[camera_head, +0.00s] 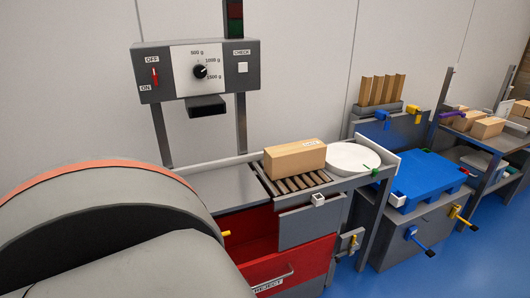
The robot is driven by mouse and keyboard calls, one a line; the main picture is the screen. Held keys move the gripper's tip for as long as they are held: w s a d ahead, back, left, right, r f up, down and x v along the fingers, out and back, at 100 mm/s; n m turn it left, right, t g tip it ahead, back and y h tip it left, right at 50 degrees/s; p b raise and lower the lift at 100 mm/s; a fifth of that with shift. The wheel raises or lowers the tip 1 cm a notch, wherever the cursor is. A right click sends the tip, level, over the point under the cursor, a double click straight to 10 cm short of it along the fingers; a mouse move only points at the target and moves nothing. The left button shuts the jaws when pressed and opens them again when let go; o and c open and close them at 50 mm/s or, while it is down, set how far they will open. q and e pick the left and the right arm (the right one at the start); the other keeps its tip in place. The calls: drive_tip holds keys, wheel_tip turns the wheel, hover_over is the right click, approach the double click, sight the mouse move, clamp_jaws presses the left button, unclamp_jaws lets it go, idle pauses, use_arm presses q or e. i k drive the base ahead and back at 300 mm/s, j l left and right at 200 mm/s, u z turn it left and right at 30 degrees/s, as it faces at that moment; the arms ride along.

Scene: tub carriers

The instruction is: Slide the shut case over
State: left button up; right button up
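A shut brown cardboard case (295,159) with a small white label lies on a short roller strip (301,184). A grey flat bench surface (222,186) adjoins the rollers on the left. A round white disc (352,157) sits just to the right of the case. Neither of my grippers is in view, and nothing is seen touching the case. A grey part of my own arm with an orange band fills the lower left and hides the front left of the bench.
A grey control box (197,70) with a red switch and black dial stands above the bench. Below is a red drawer marked REJECT (290,267). A blue pallet (429,177) stands on the right, with more boxes (487,128) on a rack beyond. Blue floor is clear at lower right.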

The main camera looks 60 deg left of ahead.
sight(292, 159)
drive_tip(key=u, duration=1.6)
